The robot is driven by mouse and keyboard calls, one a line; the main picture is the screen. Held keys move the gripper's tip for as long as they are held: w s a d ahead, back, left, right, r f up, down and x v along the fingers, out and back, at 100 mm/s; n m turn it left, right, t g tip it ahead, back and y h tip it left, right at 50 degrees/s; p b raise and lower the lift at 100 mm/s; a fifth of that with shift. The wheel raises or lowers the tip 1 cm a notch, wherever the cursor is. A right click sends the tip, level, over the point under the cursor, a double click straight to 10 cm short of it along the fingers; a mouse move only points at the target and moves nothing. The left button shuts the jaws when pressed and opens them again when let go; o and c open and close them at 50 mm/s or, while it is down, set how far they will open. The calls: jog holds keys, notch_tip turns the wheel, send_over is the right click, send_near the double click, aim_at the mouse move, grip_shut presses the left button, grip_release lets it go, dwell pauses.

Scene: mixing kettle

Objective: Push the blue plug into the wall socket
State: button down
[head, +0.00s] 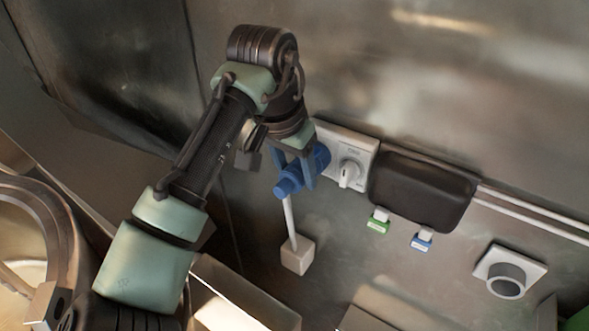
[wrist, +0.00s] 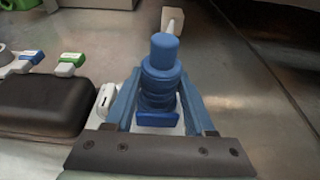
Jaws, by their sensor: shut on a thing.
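The blue plug (head: 289,183) is between the blue fingers of my gripper (head: 300,172), in front of the left part of a white wall plate (head: 365,146). In the wrist view the plug (wrist: 162,62) stands between both fingers of my gripper (wrist: 160,84), which is shut on it. A white cord (head: 289,216) shows below the plug. The socket opening is hidden behind the plug and gripper. I cannot tell whether the plug touches the socket.
A white knob (head: 349,174) sits on the plate, just right of my gripper. Further right are a black box (head: 424,187), a green-tagged connector (head: 378,222) and a blue-tagged one (head: 422,240). A pale block (head: 297,255) is below the plug. A round fitting (head: 507,279) is at lower right.

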jog(key=shift+d+r, duration=0.1)
jog(key=shift+c, duration=0.8)
grip_release()
jog(key=shift+w+d, duration=0.1)
jog(key=shift+w, duration=0.05)
jog(key=shift+o, duration=0.8)
jog(key=shift+p+v, duration=2.9)
jog(key=shift+v, duration=0.6)
